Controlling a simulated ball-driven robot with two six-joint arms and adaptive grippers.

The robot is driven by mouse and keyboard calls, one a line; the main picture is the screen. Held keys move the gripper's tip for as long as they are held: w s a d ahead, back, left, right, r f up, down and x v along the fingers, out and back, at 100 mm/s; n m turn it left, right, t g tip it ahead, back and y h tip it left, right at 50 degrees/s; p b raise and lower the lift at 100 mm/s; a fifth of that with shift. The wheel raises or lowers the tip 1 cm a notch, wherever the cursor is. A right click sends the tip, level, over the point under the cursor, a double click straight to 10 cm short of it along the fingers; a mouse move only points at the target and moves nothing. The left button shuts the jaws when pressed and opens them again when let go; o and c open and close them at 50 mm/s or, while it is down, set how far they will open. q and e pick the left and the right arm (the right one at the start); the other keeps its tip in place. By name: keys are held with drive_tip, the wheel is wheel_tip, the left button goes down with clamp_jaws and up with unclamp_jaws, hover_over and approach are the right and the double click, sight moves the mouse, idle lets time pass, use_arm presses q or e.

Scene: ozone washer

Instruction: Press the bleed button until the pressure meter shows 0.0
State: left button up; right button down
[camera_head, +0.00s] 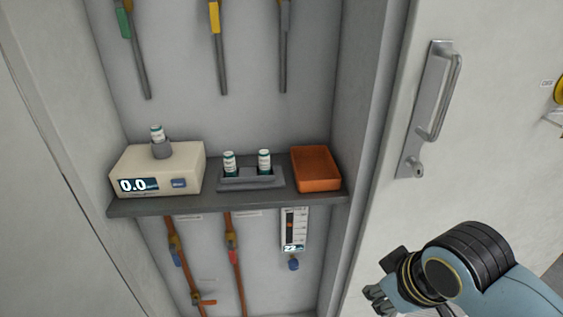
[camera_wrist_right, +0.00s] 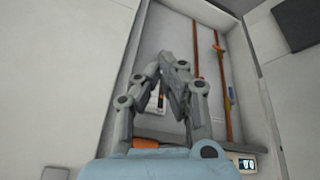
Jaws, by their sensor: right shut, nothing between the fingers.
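A cream box (camera_head: 165,160) stands on the left of the grey shelf. Its front has a dark display (camera_head: 137,185) reading 0.0 and a small blue button (camera_head: 179,183) whose label is too small to read surely. A white-capped vial (camera_head: 157,133) stands in the holder on top. My right gripper (camera_head: 375,299) is low at the right in the head view, well apart from the box and button. In the right wrist view its fingers (camera_wrist_right: 178,65) are shut and empty. A lit display (camera_wrist_right: 246,165) shows at the bottom right there. My left gripper is not in view.
The shelf also holds a grey rack (camera_head: 250,180) with two vials and an orange tray (camera_head: 316,168). Below hang copper pipes with valves and a flow gauge (camera_head: 294,228) with a blue knob (camera_head: 293,264). A door handle (camera_head: 432,110) is at right.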

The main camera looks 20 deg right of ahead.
drive_tip(key=w+a+r+n+t+y+p, duration=0.15)
drive_tip(key=w+r+n+t, duration=0.25)
drive_tip(key=w+r, duration=0.75)
drive_tip(key=w+a+r+n+t+y, duration=0.1)
drive_tip(key=w+a+r+n+t, duration=0.4)
drive_tip(key=r, duration=1.2)
drive_tip(key=w+r+n+t+y, duration=0.1)
drive_tip(key=w+r+n+t, duration=0.1)
drive_tip(key=w+r, duration=1.1)
drive_tip(key=a+r+n+t+y, duration=0.2)
drive_tip(key=r+n+t, duration=0.2)
drive_tip(key=r, duration=1.4)
drive_tip(key=a+r+n+t+y, duration=0.2)
drive_tip(key=r+n, duration=0.4)
drive_tip(key=r, duration=1.3)
drive_tip(key=shift+w+r+t+y, duration=0.2)
drive_tip(key=shift+t+y, duration=0.15)
drive_tip(key=shift+t, duration=0.55)
drive_tip(key=shift+w, duration=0.1)
drive_tip(key=w+d, duration=0.2)
drive_tip(key=w, duration=0.6)
drive_tip(key=shift+w+d, duration=0.15)
drive_tip(key=shift+d, duration=0.05)
